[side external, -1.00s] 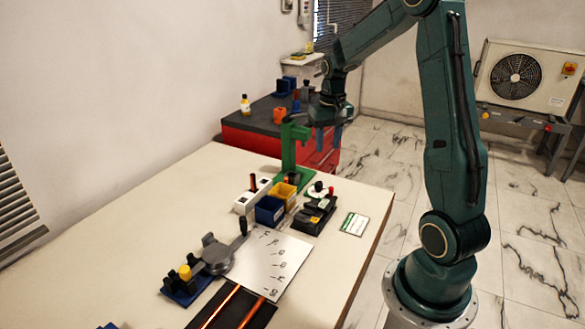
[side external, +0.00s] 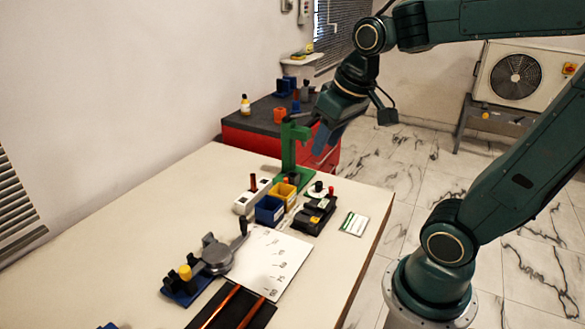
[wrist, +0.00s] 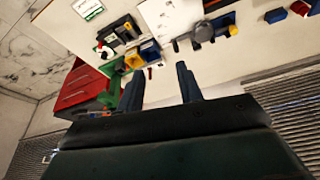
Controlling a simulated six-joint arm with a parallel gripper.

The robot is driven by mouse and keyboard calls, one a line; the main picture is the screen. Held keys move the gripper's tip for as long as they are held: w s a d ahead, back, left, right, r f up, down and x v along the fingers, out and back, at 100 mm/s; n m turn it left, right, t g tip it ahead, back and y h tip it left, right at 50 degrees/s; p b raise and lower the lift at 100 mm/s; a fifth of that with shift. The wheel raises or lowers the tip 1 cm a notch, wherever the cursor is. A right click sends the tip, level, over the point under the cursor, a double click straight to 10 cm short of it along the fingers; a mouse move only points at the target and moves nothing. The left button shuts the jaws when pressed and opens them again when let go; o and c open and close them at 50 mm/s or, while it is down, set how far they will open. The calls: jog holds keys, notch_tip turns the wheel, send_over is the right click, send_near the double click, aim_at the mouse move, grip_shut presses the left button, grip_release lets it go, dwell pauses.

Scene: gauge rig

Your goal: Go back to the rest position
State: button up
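My gripper (side external: 324,140) hangs in the air beside the top of the green stand (side external: 287,158), to its right in the side view. A gap between it and the stand cannot be judged surely. In the wrist view the two blue fingers of my gripper (wrist: 159,80) are apart, with only the table top and things far behind showing between them. It is open and empty. My upper arm is folded back to the right, well clear of the table.
The white table (side external: 130,240) carries a blue bin (side external: 269,210), a yellow bin (side external: 284,193), a black tray (side external: 312,215), a white printed sheet (side external: 272,262) and a grey gauge (side external: 217,255). A red cabinet (side external: 250,140) stands behind. The floor at right is open.

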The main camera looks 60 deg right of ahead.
jog(key=s+a+n+t, duration=0.1)
jog(key=s+a+n, duration=0.1)
jog(key=s+a, duration=0.3)
jog(key=shift+s+y, duration=0.4)
jog(key=shift+s, duration=0.55)
jog(key=shift+f, duration=0.1)
